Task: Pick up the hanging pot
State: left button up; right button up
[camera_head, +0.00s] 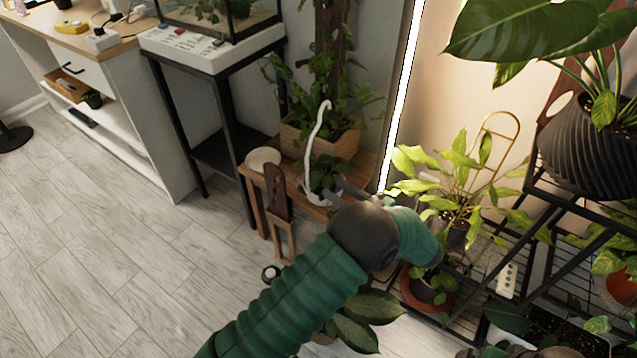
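The hanging pot (311,197) is a small white pot holding a leafy green plant, with a tall white curved hook (317,130) rising above it. It stands upright on a small wooden stand in the middle of the view. My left arm, in a green ribbed sleeve, comes in from the bottom. My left gripper (334,190) is at the pot's right side, its two grey fingers apart and pointing left at the pot. The dark wrist hides part of the stand. I cannot tell whether the fingers touch the pot. My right gripper is not in view.
A wooden planter (336,143) with a climbing plant stands right behind. A round cream lid or dish (263,158) sits to the left. A black metal rack (570,215) with potted plants fills the right. The floor (110,240) at left is clear.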

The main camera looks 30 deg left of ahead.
aim_at(307, 173)
pick_arm(q)
jog(key=b+x, duration=0.2)
jog(key=x, duration=0.2)
jog(key=f+b+x, duration=0.1)
jog(key=b+x, duration=0.1)
jog(key=x, duration=0.3)
jog(key=b+x, duration=0.2)
jog(key=x, duration=0.2)
jog(key=shift+w+a+f, duration=0.1)
jog(key=shift+a+f, duration=0.15)
jog(key=shift+f, duration=0.05)
jog(key=shift+a+r, duration=0.2)
jog(key=shift+a, duration=0.05)
jog(key=shift+c, duration=0.6)
grip_shut()
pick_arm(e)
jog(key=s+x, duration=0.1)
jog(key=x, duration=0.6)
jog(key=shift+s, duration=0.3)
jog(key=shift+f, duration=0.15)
